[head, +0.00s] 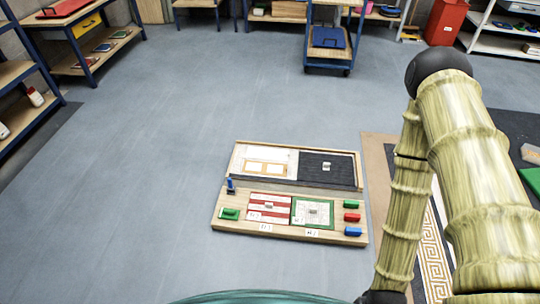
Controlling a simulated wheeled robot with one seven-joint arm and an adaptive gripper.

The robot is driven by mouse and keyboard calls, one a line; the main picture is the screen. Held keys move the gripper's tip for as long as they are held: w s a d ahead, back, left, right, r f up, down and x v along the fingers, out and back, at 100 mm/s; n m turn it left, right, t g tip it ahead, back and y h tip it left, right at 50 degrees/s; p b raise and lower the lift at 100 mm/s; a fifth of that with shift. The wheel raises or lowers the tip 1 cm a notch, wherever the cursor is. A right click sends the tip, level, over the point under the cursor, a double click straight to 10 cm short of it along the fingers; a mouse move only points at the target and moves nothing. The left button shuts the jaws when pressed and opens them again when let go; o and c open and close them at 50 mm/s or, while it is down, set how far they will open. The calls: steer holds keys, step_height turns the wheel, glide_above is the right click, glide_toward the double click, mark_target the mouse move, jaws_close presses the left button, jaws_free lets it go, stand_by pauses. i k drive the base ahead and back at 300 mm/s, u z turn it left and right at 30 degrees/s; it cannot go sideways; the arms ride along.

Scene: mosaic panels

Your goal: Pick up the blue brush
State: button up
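A low wooden board (285,187) with mosaic panels lies on the floor near the middle. A small blue item (231,186) stands upright at the board's left edge. A blue block-like item (353,231) lies at the board's lower right corner, below a red one (351,217) and a green one (351,204). Either blue item could be the blue brush; they are too small to tell. My arm reaches down along the right side, and its end leaves the picture at the bottom, right of the board. My gripper is not visible.
Another green item (229,213) lies at the board's left. A patterned mat (378,160) lies to the right, partly behind my arm. A blue cart (329,50) stands at the back, with shelves (85,45) at the left. The floor left of the board is clear.

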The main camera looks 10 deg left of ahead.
mark_target(230, 181)
steer(key=u, duration=0.45)
steer(key=k, duration=0.55)
steer(key=u, duration=0.65)
steer(key=i, duration=0.95)
steer(key=z, duration=0.4)
steer(key=k, duration=0.3)
steer(key=u, duration=2.8)
steer(key=i, duration=0.1)
steer(key=z, duration=1.35)
steer(key=i, duration=1.3)
steer(key=z, duration=0.25)
